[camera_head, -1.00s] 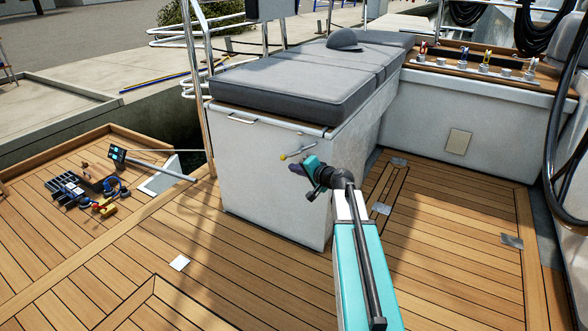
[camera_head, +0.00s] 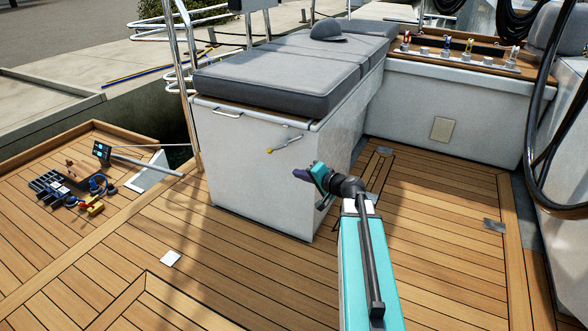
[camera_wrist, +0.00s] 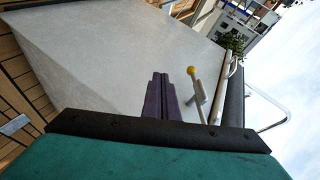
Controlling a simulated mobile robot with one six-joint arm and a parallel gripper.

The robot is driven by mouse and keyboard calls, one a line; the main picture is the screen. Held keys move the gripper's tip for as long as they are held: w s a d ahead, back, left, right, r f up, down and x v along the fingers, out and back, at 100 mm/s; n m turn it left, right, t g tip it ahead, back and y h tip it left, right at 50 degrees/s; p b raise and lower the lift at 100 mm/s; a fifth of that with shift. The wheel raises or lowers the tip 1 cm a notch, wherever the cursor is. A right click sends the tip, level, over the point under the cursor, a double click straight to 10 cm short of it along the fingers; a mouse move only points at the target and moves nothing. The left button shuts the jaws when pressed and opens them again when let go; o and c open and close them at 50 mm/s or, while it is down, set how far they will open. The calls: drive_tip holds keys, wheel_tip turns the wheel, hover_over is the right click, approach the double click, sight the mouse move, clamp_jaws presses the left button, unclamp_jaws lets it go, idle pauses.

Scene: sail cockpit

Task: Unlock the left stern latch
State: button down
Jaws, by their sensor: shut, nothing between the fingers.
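The left stern latch (camera_head: 284,145) is a small metal lever with a yellow ball knob, on the stern face of the white seat box (camera_head: 232,165). It also shows in the wrist view (camera_wrist: 199,90), right of my fingers, with the yellow knob uppermost. My gripper (camera_head: 298,173) is in front of the box, lower and to the right of the latch in the head view. Its dark purple fingers are together and empty in the wrist view (camera_wrist: 161,97). The fingers appear apart from the latch.
Grey cushions (camera_head: 275,85) cover the seat box. A handle (camera_head: 227,113) sits on its upper left. Tools and a black tray (camera_head: 48,182) lie on the stern platform at left. A second bench (camera_head: 450,100) stands at right.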

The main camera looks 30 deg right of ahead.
drive_tip(key=shift+s+d+r, duration=0.1)
drive_tip(key=shift+s+d, duration=0.1)
drive_tip(key=shift+s, duration=0.45)
drive_tip(key=shift+a, duration=0.1)
drive_tip(key=s+a+f+n+g+y+p, duration=0.1)
drive_tip(key=s+a+n+g+p, duration=0.3)
drive_tip(key=s+a+p, duration=0.65)
drive_tip(key=s+a+f+n+g+y+p, duration=0.15)
drive_tip(key=s+a+g+p, duration=0.45)
drive_tip(key=a+p, duration=0.85)
drive_tip(key=s+r+n+g+h+p, duration=0.2)
drive_tip(key=s+r+g+p, duration=0.1)
drive_tip(key=s+p, duration=0.6)
drive_tip(key=s+r+n+g+h+p, duration=0.1)
drive_tip(key=s+r+g+p, duration=0.2)
drive_tip(key=s+p, duration=0.6)
drive_tip(key=s+r+n+g+h+p, duration=0.2)
drive_tip(key=s+r+p, duration=0.3)
drive_tip(key=s+p, duration=0.4)
drive_tip(key=shift+s+d+r+n+g+h+p, duration=0.3)
drive_tip(key=shift+g+p, duration=0.2)
drive_tip(key=shift+p, duration=0.25)
drive_tip(key=shift+a, duration=0.2)
